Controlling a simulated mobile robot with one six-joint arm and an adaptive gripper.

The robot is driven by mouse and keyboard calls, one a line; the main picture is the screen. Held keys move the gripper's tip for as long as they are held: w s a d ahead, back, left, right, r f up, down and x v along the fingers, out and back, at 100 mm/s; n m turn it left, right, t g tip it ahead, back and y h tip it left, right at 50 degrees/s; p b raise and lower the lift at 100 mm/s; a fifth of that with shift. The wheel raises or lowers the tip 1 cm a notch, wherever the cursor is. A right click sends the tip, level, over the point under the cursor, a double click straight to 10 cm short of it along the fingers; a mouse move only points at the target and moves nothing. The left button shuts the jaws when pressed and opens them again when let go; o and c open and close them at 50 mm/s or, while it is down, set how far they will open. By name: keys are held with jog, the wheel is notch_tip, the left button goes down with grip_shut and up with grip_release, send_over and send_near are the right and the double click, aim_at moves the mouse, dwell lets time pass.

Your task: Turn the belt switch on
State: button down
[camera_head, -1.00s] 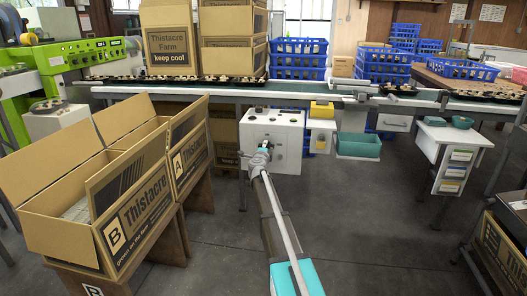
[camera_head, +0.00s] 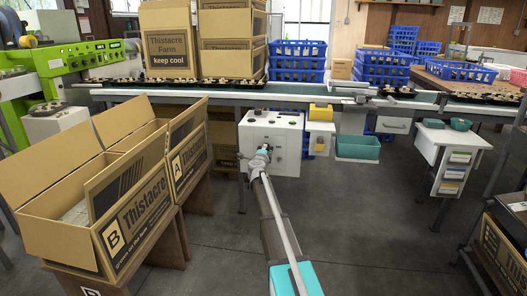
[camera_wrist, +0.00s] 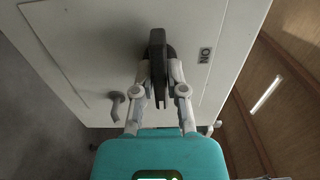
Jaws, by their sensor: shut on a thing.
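The belt switch has a dark handle (camera_wrist: 157,42) on a pale panel (camera_wrist: 95,50), seen in the wrist view. My gripper (camera_wrist: 158,80) is shut on this handle, with one finger on either side of it. The handle lies along the picture's vertical. In the head view, my gripper (camera_head: 258,152) is at the front of the white control box (camera_head: 285,165) below the belt. The handle is too small and covered to make out there.
A grey bent handle (camera_wrist: 117,104) sticks out of the panel left of my gripper. The belt (camera_head: 300,88) runs above the box. Cartons (camera_head: 55,235) stand at the left.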

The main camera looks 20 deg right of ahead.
jog(key=n, duration=0.4)
jog(key=shift+n, duration=2.5)
jog(key=n, duration=0.4)
jog(key=shift+n, duration=0.3)
jog(key=shift+w+n, duration=0.1)
jog(key=shift+n, duration=0.3)
